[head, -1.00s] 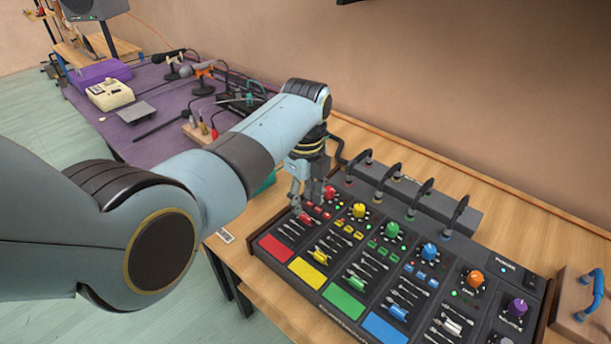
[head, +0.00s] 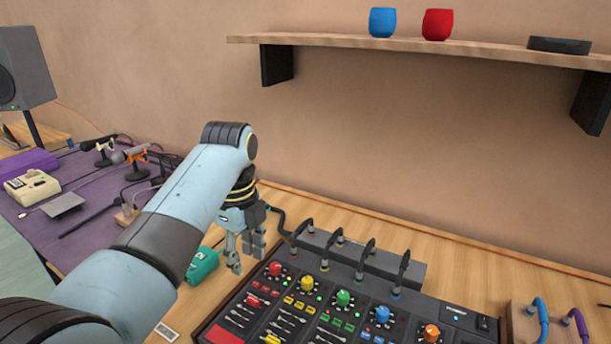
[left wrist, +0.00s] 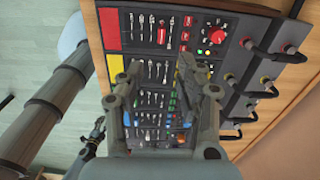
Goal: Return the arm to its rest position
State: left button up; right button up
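My left arm (head: 190,200) reaches in from the lower left in the head view. Its gripper (head: 247,262) points down, above the wooden table by the left back corner of the mixer console (head: 235,312). In the left wrist view the two fingers (left wrist: 160,66) stand apart with nothing between them. The console (left wrist: 135,22) lies beyond them there, with its red and yellow pads, faders and knobs. The gripper appears clear of the console. My right gripper is not in the head view.
A teal box (head: 203,266) stands close to the left of my gripper. Cables arch behind the console. A wall shelf (head: 340,42) holds a blue cup (head: 383,22), a red cup (head: 437,24) and a dark disc (head: 558,45). A purple-covered table (head: 85,215) with microphones is at left.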

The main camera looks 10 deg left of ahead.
pick_arm(q)
jog(key=s+a+f+n+t, duration=0.1)
jog(key=s+a+f+n, duration=0.1)
jog(key=s+a+n, duration=0.4)
jog(key=s+a+f+n+t, duration=0.15)
jog(key=s+n, duration=0.25)
jog(key=s, duration=0.4)
jog(key=s+a+r+n+t, duration=0.1)
jog(key=s+r+n, duration=0.35)
jog(key=s, duration=0.35)
jog(key=s+a+r+n, duration=0.1)
jog(key=s+r+n, duration=0.2)
jog(key=s+n, duration=0.35)
jog(key=s+a+f+b, duration=0.1)
jog(key=f+b, duration=0.2)
jog(key=f, duration=1)
jog(key=s+f+g+y+b, duration=0.1)
jog(key=f+b, duration=0.2)
jog(key=f, duration=0.9)
jog(key=s+a+f+b, duration=0.15)
jog(key=f+b, duration=0.25)
jog(key=f, duration=0.9)
jog(key=s+f+g+b, duration=0.1)
jog(key=s+f+b, duration=0.5)
jog(key=s+f, duration=1.1)
notch_tip(320, 180, down, 4)
jog(key=shift+s+a, duration=0.25)
jog(key=shift+s, duration=0.15)
